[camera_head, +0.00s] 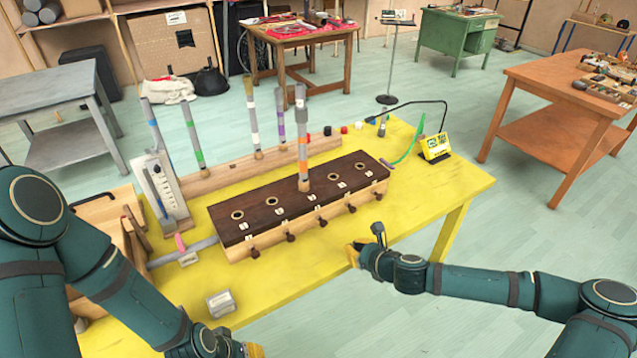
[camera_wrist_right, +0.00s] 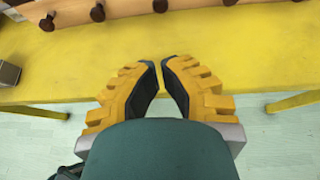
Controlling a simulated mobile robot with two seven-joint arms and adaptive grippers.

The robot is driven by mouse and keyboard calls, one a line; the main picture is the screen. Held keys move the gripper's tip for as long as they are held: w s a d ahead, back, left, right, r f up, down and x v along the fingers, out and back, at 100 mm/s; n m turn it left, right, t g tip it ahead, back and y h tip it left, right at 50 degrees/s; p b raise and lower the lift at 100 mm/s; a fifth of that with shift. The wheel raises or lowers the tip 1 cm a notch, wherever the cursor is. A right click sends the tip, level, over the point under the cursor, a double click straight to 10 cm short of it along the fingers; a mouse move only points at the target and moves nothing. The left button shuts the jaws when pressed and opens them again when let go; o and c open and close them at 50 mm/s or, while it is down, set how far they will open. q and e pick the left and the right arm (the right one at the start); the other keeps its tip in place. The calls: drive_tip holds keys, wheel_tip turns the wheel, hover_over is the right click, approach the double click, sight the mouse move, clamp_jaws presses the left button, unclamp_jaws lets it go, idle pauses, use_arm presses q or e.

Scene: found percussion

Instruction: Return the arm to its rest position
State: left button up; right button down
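My right gripper (camera_head: 353,255) hangs at the front right edge of the yellow table (camera_head: 440,190), apart from the pegged wooden block. In the right wrist view its yellow fingers (camera_wrist_right: 160,80) lean together, leaving a narrow gap at the tips with nothing held. My right arm (camera_head: 480,281) reaches in from the right. My left arm (camera_head: 100,270) comes down the left side. Only a yellow bit of my left gripper (camera_head: 250,349) shows at the bottom edge, so its fingers are hidden.
A dark-topped wooden block (camera_head: 262,210) with holes and front pegs holds one upright banded tube (camera_head: 302,140). More tubes stand in a wooden rack (camera_head: 220,178) behind. A small metal box (camera_head: 221,303) lies near my left arm. The table's right end beside a yellow device (camera_head: 435,147) has free room.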

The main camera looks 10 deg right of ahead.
drive_tip(key=s+a+f+n+g+y, duration=0.1)
drive_tip(key=s+a+f+n+g, duration=0.2)
drive_tip(key=s+a+n, duration=0.3)
drive_tip(key=s+a+f+n+g+y, duration=0.1)
drive_tip(key=s+a+f+n+g, duration=0.25)
drive_tip(key=a+n, duration=0.4)
drive_tip(key=s+d+n+g+h, duration=0.3)
drive_tip(key=s+n, duration=0.8)
drive_tip(key=n, duration=0.5)
drive_tip(key=shift+d+f, duration=0.25)
drive_tip(key=shift+f, duration=0.15)
idle(1.0)
